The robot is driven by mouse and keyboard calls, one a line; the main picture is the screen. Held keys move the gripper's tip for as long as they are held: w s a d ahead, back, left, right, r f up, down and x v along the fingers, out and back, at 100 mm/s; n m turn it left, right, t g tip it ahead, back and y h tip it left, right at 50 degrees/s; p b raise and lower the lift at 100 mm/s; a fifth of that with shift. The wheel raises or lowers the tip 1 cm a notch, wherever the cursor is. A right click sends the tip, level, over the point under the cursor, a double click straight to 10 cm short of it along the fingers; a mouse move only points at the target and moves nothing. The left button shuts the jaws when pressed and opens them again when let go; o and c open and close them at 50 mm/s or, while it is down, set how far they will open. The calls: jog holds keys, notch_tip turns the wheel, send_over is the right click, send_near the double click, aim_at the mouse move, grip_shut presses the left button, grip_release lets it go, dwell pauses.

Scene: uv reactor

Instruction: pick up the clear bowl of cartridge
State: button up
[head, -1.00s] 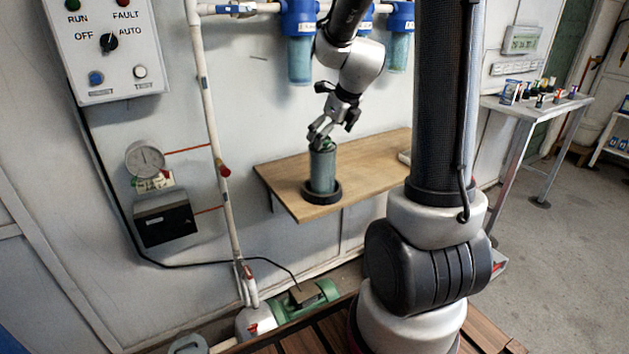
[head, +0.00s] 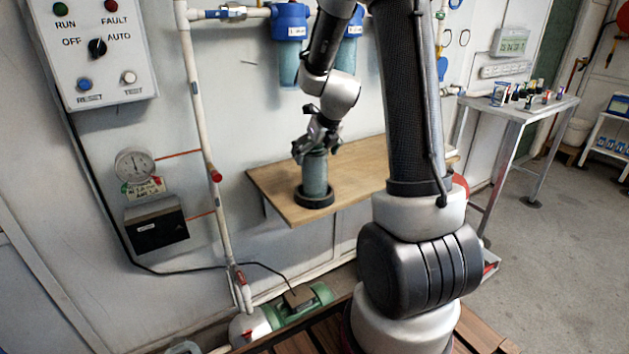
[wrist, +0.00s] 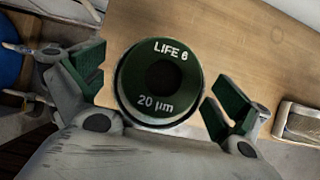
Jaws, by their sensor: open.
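A clear, blue-tinted cylindrical bowl (head: 314,174) stands upright in a black ring base (head: 314,200) on the wooden shelf. In the wrist view its dark green top (wrist: 160,82) reads "LIFE 6" and "20 µm", with a dark round centre. My gripper (head: 314,150) is at the top of the bowl, pointing down. In the wrist view my gripper (wrist: 160,92) is open, with one green-padded finger on each side of the top and visible gaps to it. The bowl's lower part is hidden in the wrist view.
The wooden shelf (head: 368,166) is mostly bare around the bowl. Blue-capped filter housings (head: 290,40) hang on the wall behind my arm. A white vertical pipe (head: 203,130) runs left of the shelf. A metal table (head: 510,108) with small items stands at the right.

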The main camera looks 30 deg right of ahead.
jog(key=shift+c, duration=0.4)
jog(key=c, duration=1.6)
